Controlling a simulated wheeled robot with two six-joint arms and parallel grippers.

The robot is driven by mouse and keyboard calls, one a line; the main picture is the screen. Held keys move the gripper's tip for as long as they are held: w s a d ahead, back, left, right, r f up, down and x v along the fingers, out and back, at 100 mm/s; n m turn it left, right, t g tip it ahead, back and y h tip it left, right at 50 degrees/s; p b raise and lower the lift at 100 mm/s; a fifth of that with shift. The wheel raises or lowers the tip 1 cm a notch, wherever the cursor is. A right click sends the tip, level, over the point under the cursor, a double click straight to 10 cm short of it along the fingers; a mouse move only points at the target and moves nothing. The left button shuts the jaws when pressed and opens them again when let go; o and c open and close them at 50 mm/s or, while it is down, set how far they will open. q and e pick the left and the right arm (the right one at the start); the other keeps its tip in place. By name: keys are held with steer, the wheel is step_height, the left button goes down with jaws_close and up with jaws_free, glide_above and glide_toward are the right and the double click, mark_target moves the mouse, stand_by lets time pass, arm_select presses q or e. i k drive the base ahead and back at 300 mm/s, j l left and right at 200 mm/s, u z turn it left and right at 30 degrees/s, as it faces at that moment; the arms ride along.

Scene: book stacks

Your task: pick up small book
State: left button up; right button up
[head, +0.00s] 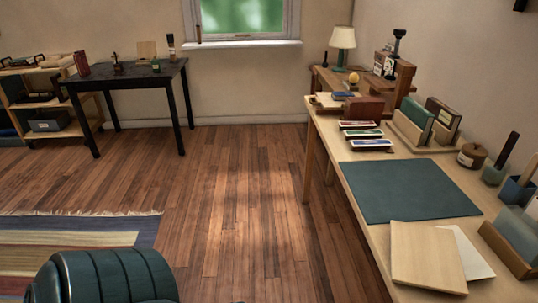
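Neither of my grippers is in view. Several book-like things are in the head view, and I cannot tell which one is the small book. A small flat blue book or box (342,95) lies toward the far end of the right-hand wooden table (380,238). A dark green book (416,113) and a brown one (443,113) stand upright in a wooden holder on that table. A red book (81,64) stands upright at the left end of the black table (130,77).
Three small flat trays or cards, one of them (362,133), lie near a dark green mat (408,190). A wooden board (428,256) lies in front. The wood floor (235,200) is open; a striped rug (70,245) and a green rounded object (100,277) are lower left.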

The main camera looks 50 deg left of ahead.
mark_target(335, 99)
steer(key=j+u, duration=0.25)
steer(key=j, duration=0.2)
steer(key=i+j+u, duration=0.1)
steer(key=j+u, duration=0.15)
steer(key=j, duration=0.15)
steer(key=i+j+u, duration=0.2)
steer(key=j, duration=0.2)
steer(key=k+j, duration=0.05)
steer(key=k, duration=0.05)
